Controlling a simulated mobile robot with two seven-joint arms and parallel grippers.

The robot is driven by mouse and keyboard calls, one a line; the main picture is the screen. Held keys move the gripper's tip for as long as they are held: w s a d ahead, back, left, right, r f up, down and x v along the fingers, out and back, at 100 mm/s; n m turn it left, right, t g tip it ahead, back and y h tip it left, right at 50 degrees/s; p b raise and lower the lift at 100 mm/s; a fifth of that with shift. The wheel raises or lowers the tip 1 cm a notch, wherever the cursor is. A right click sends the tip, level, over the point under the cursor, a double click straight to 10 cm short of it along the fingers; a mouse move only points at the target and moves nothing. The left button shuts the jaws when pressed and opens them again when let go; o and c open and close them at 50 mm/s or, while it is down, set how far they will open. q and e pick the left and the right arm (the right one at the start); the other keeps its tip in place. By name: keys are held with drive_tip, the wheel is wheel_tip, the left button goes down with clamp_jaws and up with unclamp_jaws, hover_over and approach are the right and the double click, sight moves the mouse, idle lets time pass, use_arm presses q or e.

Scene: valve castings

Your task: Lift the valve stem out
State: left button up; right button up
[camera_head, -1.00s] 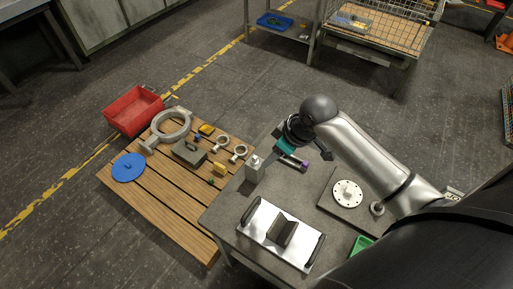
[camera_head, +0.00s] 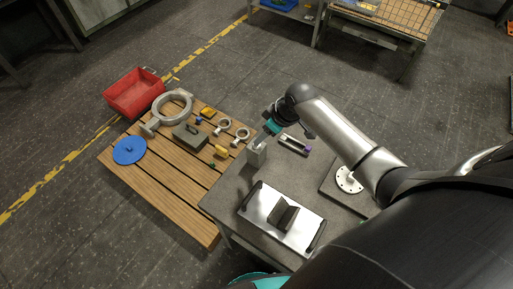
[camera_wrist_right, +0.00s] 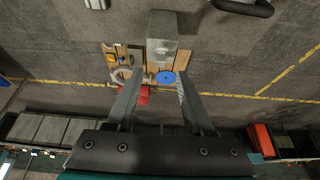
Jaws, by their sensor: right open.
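My left gripper does not show.
A steel plate with a dark V-shaped piece (camera_head: 283,216) lies in front of the block. A white round flange (camera_head: 348,180) is at right. A slatted pallet (camera_head: 178,200) with several parts and a red crate (camera_head: 134,92) are left.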

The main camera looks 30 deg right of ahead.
drive_tip(key=shift+b+x, duration=0.45)
drive_tip(key=shift+x, duration=2.1)
drive_tip(key=shift+s, duration=0.1)
clamp_jaws()
